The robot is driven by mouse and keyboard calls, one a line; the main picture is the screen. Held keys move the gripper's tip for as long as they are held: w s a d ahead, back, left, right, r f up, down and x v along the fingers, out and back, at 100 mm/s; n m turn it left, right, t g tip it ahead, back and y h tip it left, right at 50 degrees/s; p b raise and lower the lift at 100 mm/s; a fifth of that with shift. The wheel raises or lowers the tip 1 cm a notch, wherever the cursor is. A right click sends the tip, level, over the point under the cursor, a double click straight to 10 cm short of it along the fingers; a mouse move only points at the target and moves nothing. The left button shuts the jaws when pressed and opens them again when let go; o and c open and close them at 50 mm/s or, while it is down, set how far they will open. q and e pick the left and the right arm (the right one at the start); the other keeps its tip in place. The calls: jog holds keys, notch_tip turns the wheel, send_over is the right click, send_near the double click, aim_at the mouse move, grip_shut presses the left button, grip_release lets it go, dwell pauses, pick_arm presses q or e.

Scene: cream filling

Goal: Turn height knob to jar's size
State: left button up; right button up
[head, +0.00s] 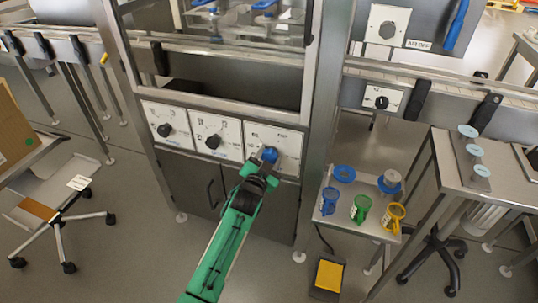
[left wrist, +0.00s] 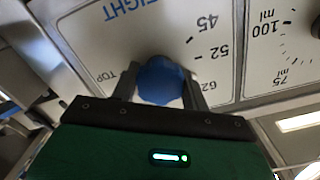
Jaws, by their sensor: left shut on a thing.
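The height knob (head: 269,154) is blue and sits on the rightmost of three white dial plates on the machine's front. It also shows in the left wrist view (left wrist: 160,80), with a printed scale reading TOP, 62, 52 and 45 around it. My left gripper (left wrist: 160,92) is shut on the knob, one finger on each side; it reaches the panel from below in the head view (head: 264,168). The knob's pointer is hidden, so its setting cannot be read. No jar can be made out for certain. My right gripper is out of view.
Two black knobs (head: 212,142) sit on the plates to the left. A small side table (head: 350,222) at right holds blue, green and yellow handled vessels (head: 361,208). A yellow pedal (head: 329,275) lies on the floor. A chair (head: 60,205) stands at left.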

pick_arm(q)
jog(key=n+p, duration=0.2)
jog(key=n, duration=0.1)
jog(key=shift+n, duration=0.4)
jog(key=shift+n+p, duration=0.5)
jog(key=shift+n, duration=0.5)
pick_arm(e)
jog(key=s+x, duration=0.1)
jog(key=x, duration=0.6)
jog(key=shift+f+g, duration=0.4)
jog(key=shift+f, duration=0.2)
pick_arm(q)
jog(key=o, duration=1)
jog(key=shift+s, duration=0.1)
jog(key=shift+s+a, duration=0.1)
jog(key=shift+s, duration=0.15)
jog(key=p+v, duration=0.1)
jog(key=v, duration=1.2)
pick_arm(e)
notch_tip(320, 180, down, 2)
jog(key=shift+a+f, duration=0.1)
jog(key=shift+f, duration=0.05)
